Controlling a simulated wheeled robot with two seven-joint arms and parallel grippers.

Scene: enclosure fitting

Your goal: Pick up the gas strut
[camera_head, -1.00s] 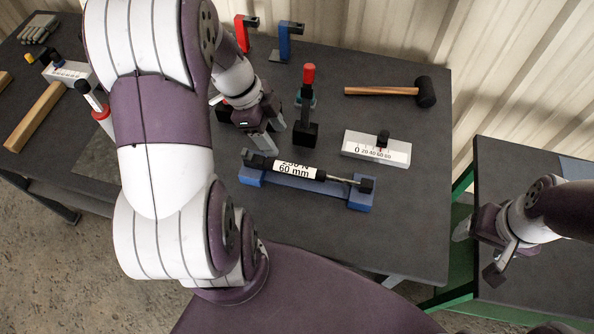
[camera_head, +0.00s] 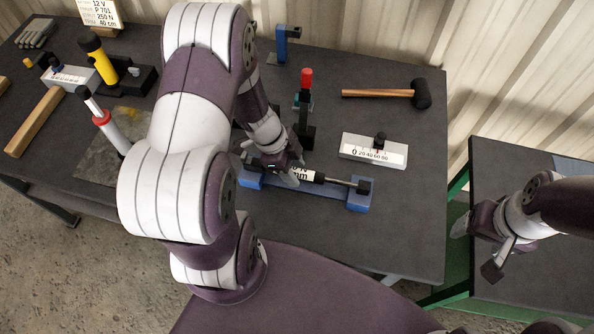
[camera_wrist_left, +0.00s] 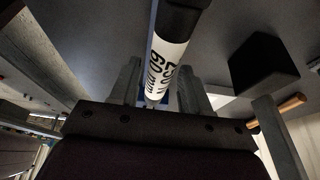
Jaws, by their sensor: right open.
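The strut still lies along the cradle. My right gripper (camera_head: 494,258) is open and empty, over the side table at the right.
A red-handled clamp (camera_head: 305,105) stands just behind the strut. A scale block (camera_head: 373,150) and a mallet (camera_head: 390,94) lie right of it. The table's front right is clear.

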